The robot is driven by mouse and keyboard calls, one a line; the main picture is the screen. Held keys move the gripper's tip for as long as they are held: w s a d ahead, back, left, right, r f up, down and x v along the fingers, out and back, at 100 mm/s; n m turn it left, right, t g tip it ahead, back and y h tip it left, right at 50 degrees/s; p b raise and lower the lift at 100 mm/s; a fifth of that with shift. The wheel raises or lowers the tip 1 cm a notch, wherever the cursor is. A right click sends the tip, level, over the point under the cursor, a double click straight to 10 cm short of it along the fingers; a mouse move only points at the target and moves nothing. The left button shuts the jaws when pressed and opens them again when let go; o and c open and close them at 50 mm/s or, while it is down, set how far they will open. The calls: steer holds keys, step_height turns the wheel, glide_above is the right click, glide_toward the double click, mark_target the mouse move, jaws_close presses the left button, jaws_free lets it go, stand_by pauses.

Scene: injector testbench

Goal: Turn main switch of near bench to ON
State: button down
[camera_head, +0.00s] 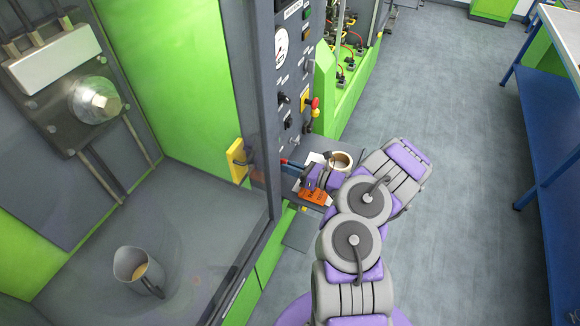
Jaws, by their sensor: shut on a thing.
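The near bench's dark control panel (270,75) stands in the upper middle, seen at a steep angle. It bears a round gauge, several black knobs and a yellow plate (305,99) with a red knob. I cannot tell for sure which control is the main switch. My grey and purple arm reaches up from the bottom and folds back left. My gripper (309,178) is low beside the panel, over the small shelf. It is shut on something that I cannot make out. A blue and red item (290,165) shows just left of it, touching or apart I cannot tell.
A roll of tape (341,160) and an orange item (314,197) lie on the shelf by my gripper. Left is a glass-fronted chamber with a metal jug (137,270) and a yellow handle (236,164). A blue table (550,130) stands right. The grey floor between is clear.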

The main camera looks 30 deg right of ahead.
steer(key=shift+w+d+r+m, duration=0.1)
steer(key=shift+d+r+m, duration=0.1)
steer(key=shift+m, duration=0.2)
steer(key=c, duration=1.1)
jaws_free()
steer(key=shift+f, duration=0.15)
steer(key=p+v, duration=0.2)
steer(key=v, duration=1.5)
steer(key=shift+d+f, duration=0.1)
steer(key=shift+d, duration=0.05)
steer(key=shift+s, duration=0.25)
